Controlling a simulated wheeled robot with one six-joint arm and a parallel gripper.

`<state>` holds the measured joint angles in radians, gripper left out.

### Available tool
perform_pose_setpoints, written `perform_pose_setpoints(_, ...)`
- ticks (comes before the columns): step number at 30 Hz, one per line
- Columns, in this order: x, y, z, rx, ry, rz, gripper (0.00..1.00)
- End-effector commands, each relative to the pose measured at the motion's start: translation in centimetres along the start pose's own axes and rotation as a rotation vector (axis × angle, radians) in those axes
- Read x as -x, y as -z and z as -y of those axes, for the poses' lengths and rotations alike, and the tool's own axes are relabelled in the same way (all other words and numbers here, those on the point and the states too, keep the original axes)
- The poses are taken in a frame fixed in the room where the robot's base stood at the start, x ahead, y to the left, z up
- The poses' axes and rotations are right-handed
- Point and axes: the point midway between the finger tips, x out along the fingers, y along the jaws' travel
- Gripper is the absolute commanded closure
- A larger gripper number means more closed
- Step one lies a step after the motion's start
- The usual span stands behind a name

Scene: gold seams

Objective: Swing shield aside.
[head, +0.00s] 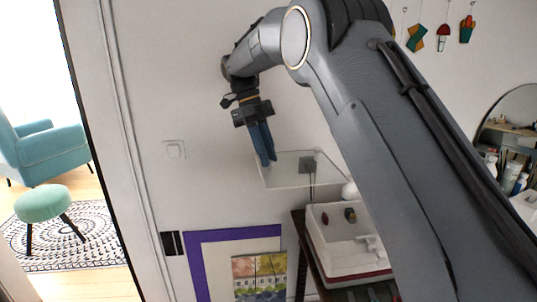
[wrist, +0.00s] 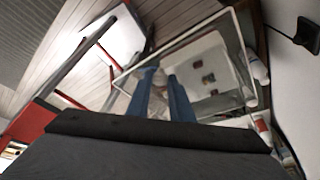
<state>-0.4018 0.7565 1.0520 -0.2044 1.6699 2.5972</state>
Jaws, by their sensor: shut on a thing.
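The shield (head: 290,180) is a clear flat panel with pale edges, standing out from the wall at a dark mount. In the wrist view its pale-edged frame (wrist: 243,52) spans the upper middle, and things beyond show through it. My gripper (head: 268,162) has blue fingers pointing down at the shield's left end. It is shut on the shield's edge there. In the wrist view the fingers (wrist: 160,72) reach the near left edge of the panel. The exact contact is hard to make out.
A white tray-like unit (head: 335,225) with small coloured pieces sits below right of the shield on a dark bench. A purple-framed picture (head: 208,262) is below. A light switch (head: 174,149) is on the wall to the left. A round mirror (head: 510,125) is at right.

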Motion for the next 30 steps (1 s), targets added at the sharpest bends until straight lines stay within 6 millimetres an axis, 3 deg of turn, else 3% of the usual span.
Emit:
perform_pose_setpoints(4, 0.0, 0.0, 0.1, 0.001, 0.003, 0.0, 1.0)
perform_pose_setpoints(5, 0.0, 0.0, 0.1, 0.001, 0.003, 0.0, 0.75)
perform_pose_setpoints(8, 0.0, 0.0, 0.0, 0.001, 0.003, 0.0, 0.61)
perform_pose_setpoints(20, 0.7, -0.1, 0.1, 0.001, 0.004, 0.003, 0.61)
perform_pose_setpoints(30, 5.5, -0.2, 0.1, 0.001, 0.004, 0.003, 0.61)
